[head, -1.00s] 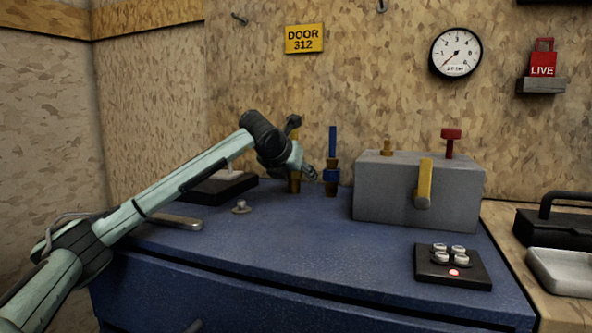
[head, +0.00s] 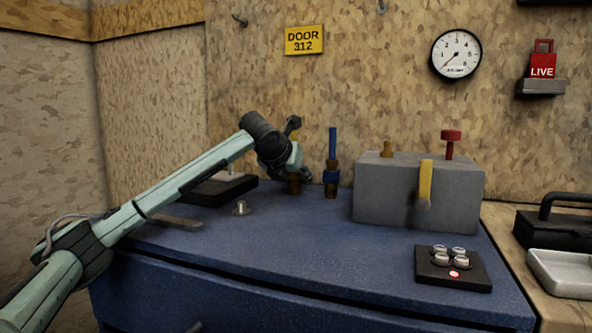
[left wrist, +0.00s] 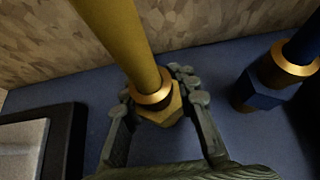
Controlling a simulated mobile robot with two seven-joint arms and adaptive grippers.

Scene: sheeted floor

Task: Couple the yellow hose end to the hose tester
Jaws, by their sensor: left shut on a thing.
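The yellow hose end stands upright on the blue bench top. In the left wrist view its yellow hose (left wrist: 120,38) rises from a brass collar and hex nut (left wrist: 158,112). In the head view my arm hides most of it, and its brass foot (head: 294,187) shows below the gripper. My left gripper (head: 297,174) is shut on the hose end, with its fingers (left wrist: 158,90) on both sides of the brass nut. The hose tester (head: 385,198) is a grey box to the right, with a brass port (head: 387,149) on top and a yellow lever (head: 425,180) in front.
A blue hose end (head: 332,175) stands close to the right of the gripper, between it and the tester. A red knob (head: 451,140) rises from the tester. A black pad with several silver buttons (head: 452,262) lies in front. The front middle of the blue bench (head: 300,240) is clear.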

